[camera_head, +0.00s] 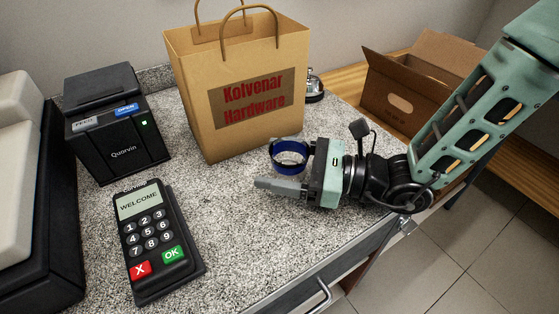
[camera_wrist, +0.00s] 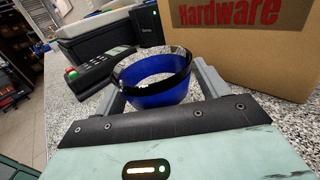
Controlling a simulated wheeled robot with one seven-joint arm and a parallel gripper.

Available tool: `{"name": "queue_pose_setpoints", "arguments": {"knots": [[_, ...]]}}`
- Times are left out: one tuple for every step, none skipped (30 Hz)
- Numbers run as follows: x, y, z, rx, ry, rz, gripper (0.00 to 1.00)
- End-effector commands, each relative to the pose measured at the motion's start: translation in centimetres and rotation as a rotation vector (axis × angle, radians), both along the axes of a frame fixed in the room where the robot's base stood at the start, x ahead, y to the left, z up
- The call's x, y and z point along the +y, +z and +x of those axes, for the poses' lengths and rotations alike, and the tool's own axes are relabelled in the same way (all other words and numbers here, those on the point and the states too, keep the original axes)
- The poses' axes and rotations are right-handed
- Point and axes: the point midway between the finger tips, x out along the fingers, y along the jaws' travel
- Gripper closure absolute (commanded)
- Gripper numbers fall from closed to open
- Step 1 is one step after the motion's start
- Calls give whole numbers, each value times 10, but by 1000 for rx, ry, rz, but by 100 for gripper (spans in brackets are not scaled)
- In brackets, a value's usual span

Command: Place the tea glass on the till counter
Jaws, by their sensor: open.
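The tea glass appears as a short blue round vessel with a dark rim (camera_head: 290,168), upright at the counter's middle, in front of the paper bag. It also shows in the wrist view (camera_wrist: 160,99), between the two grey fingers. My gripper (camera_head: 284,168) is open around it, reaching in from the right, low over the counter. A gap shows beside the glass, and I cannot tell whether either finger touches it. Its base is partly hidden by the near finger, but it seems to rest on the speckled grey till counter (camera_head: 235,225).
A brown Kolvenar Hardware bag (camera_head: 190,95) stands just behind the glass. A card terminal (camera_head: 155,240) and black receipt printer (camera_head: 118,130) are to the left. A bell (camera_head: 315,88) is behind the bag. An open cardboard box (camera_head: 385,100) is at back right. Counter front is clear.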

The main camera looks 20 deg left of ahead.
Motion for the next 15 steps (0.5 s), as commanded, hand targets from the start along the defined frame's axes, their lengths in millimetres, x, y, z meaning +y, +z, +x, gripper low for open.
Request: {"name": "queue_pose_setpoints", "arguments": {"knots": [[0,5,0,-1,0,0,27],[-4,2,1,-1,-2,-1,27],[-9,1,2,0,-3,-1,27],[-13,1,2,0,-4,-1,27],[-18,1,3,0,-5,-1,27],[-26,0,3,1,-5,-2,27],[-32,0,4,1,-6,-2,27],[-39,0,5,0,-6,-2,27],[-48,0,6,0,-7,-2,27],[-55,0,6,0,-6,-1,27],[-61,0,7,0,-7,-1,27],[-70,0,7,0,-6,-1,27],[-76,0,7,0,-6,-1,27],[-81,1,8,-1,-6,-1,27],[-89,1,8,-1,-5,-1,27]]}}
